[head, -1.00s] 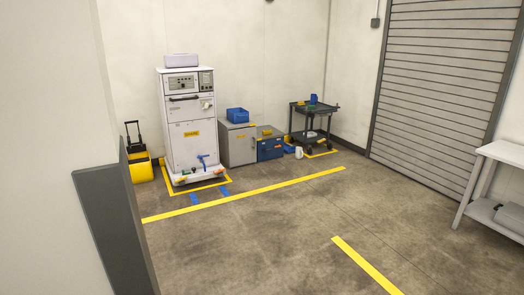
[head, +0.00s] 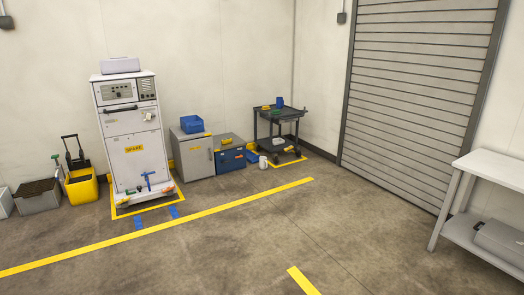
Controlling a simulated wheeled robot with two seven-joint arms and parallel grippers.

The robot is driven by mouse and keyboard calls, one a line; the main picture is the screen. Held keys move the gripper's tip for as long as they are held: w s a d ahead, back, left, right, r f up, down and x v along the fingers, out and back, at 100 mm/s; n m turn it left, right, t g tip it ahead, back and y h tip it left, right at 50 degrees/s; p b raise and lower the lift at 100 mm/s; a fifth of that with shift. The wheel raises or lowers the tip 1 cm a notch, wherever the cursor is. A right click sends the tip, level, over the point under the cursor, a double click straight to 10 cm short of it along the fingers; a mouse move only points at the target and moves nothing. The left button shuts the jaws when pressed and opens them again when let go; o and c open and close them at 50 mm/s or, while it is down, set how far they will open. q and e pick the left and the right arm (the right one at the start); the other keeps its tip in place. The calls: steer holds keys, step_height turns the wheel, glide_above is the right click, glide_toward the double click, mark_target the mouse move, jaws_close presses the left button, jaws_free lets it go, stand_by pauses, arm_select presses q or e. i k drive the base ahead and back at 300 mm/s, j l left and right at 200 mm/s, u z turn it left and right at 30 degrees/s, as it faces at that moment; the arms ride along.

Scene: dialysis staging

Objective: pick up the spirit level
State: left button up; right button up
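I cannot make out a spirit level for certain in the head view. Small yellow items lie on and around the grey cabinet (head: 196,155), the blue drawer box (head: 230,160) and the black cart (head: 280,126), but they are too small to identify. Neither of my grippers is in view.
A white dialysis machine (head: 128,135) stands inside yellow floor tape at the left. A yellow bucket (head: 82,187) and a grey crate (head: 38,196) are left of it. A white table (head: 495,165) stands at the right, by the roller shutter (head: 420,80). The middle floor is clear.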

mark_target(228, 140)
steer(key=i+u, duration=0.45)
steer(key=i, duration=0.2)
steer(key=i+l+u, duration=0.2)
steer(key=i+u, duration=0.2)
steer(key=i, duration=0.25)
steer(key=i+z, duration=0.3)
steer(key=i, duration=0.3)
steer(key=i+j+z, duration=0.1)
steer(key=i+z, duration=0.15)
steer(key=i, duration=0.3)
steer(key=i+j+z, duration=0.3)
steer(key=i, duration=0.3)
steer(key=i+l, duration=0.15)
steer(key=i, duration=0.4)
steer(key=i+l, duration=0.1)
steer(key=i, duration=0.45)
steer(key=i+l, duration=0.15)
steer(key=i, duration=0.45)
steer(key=i+l+u, duration=0.15)
steer(key=i+u, duration=0.15)
steer(key=i, duration=0.15)
steer(key=i+l+u, duration=0.3)
steer(key=i, duration=0.15)
steer(key=i+u, duration=0.15)
steer(key=i, duration=0.3)
steer(key=i+l+u, duration=0.2)
steer(key=i, duration=0.2)
steer(key=i+l+u, duration=0.15)
steer(key=i, duration=0.3)
